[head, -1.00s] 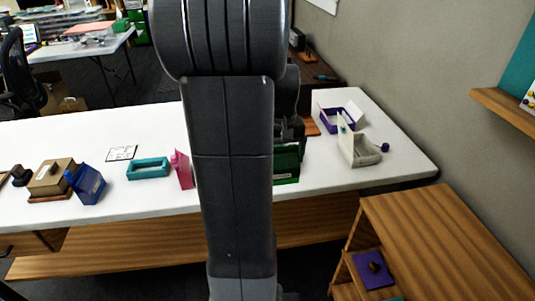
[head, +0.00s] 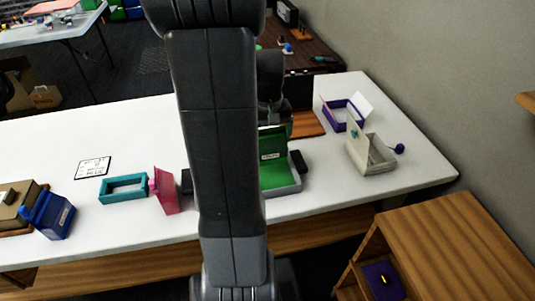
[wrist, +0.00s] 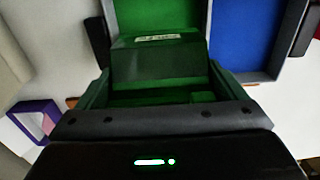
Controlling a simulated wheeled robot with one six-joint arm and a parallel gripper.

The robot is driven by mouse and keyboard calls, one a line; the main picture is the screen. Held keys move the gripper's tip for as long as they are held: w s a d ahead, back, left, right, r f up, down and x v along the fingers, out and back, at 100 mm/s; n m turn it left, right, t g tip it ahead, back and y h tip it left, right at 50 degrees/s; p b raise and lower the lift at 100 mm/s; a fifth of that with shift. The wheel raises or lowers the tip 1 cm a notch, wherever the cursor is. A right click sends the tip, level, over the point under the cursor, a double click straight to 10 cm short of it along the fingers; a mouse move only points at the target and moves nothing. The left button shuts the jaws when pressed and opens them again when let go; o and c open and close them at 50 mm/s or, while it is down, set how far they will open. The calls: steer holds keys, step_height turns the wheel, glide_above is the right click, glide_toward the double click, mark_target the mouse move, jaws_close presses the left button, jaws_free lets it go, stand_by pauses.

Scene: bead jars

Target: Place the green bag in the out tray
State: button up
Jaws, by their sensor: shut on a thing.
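The green bag (head: 272,143) is a dark green boxy thing with a white label, partly hidden by my arm in the head view. In the wrist view the bag (wrist: 155,65) fills the middle, right in front of my gripper (wrist: 157,118), which is shut on it. The gripper (head: 273,110) is mostly behind my arm in the head view. A grey-rimmed tray (head: 283,193) with a green floor lies just below the bag. The wrist view shows its green and blue compartments (wrist: 232,77), with the bag overlapping the green one. I cannot tell whether they touch.
A cream box (head: 370,160) and a purple tray (head: 337,122) stand to the right. A pink box (head: 165,191), a teal frame (head: 123,188) and a blue box (head: 48,216) stand to the left. A wooden shelf unit (head: 450,240) is at the front right.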

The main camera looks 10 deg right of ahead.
mark_target(268, 151)
steer(key=shift+f, duration=2.75)
steer(key=shift+f, duration=0.1)
steer(key=shift+f, duration=0.15)
steer(key=o, duration=1)
steer(key=shift+c, duration=0.2)
steer(key=shift+r, duration=0.2)
step_height(268, 151, up, 12)
steer(key=shift+r+p, duration=0.1)
steer(key=shift+p, duration=0.2)
